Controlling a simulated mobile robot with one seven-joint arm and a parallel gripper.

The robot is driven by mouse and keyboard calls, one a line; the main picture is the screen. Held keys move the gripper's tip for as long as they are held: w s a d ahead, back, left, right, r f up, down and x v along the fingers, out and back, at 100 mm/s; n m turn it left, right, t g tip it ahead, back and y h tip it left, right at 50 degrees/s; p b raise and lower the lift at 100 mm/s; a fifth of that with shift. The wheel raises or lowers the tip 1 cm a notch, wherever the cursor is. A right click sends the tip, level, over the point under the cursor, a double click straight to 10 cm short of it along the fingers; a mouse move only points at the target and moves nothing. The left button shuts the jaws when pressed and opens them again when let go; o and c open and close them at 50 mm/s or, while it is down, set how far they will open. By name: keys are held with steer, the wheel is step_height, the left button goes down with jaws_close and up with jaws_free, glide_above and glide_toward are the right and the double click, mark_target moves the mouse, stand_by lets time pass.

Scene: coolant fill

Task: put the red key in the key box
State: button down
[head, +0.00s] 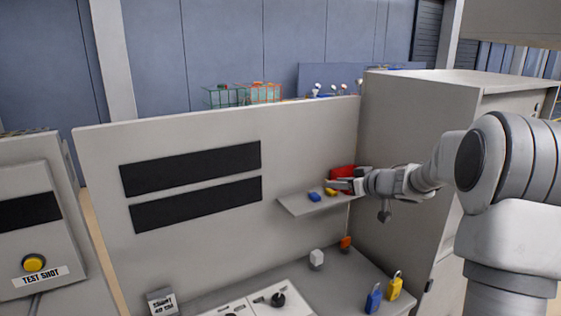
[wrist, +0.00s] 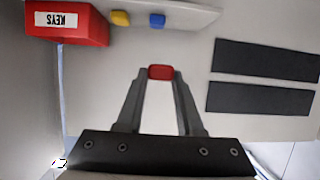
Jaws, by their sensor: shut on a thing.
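The red key (wrist: 160,72) is between the fingertips of my gripper (wrist: 160,75) in the wrist view. My gripper is shut on it, and only its red head shows clearly. The red key box (wrist: 68,24), labelled KEYS, is at the upper left of the wrist view, apart from the held key. In the head view the key box (head: 342,174) is on the back panel at the right end of the small shelf, partly hidden behind my gripper (head: 335,184). The held key cannot be made out clearly there.
A yellow key (wrist: 120,18) and a blue key (wrist: 157,20) lie on the small shelf (head: 300,205). Below stand a blue padlock (head: 374,299), a yellow padlock (head: 395,286) and an orange item (head: 346,243). A tall cabinet (head: 405,130) is close on the right.

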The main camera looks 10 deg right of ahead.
steer(key=s+a+f+n+g+y+b, duration=0.25)
steer(key=s+a+f, duration=0.25)
steer(key=s+f, duration=0.55)
steer(key=s+a+f+n+g+y+b, duration=0.1)
steer(key=s+a+f+n+g+y, duration=0.15)
steer(key=s+a+f, duration=0.7)
steer(key=w+d+f+m+t+h, duration=0.3)
steer(key=w+m+t+h, duration=0.3)
steer(key=m+h, duration=0.3)
steer(key=shift+w+d+f+m+h, duration=0.25)
steer(key=shift+w+f+m+h, duration=0.2)
steer(key=shift+h, duration=0.25)
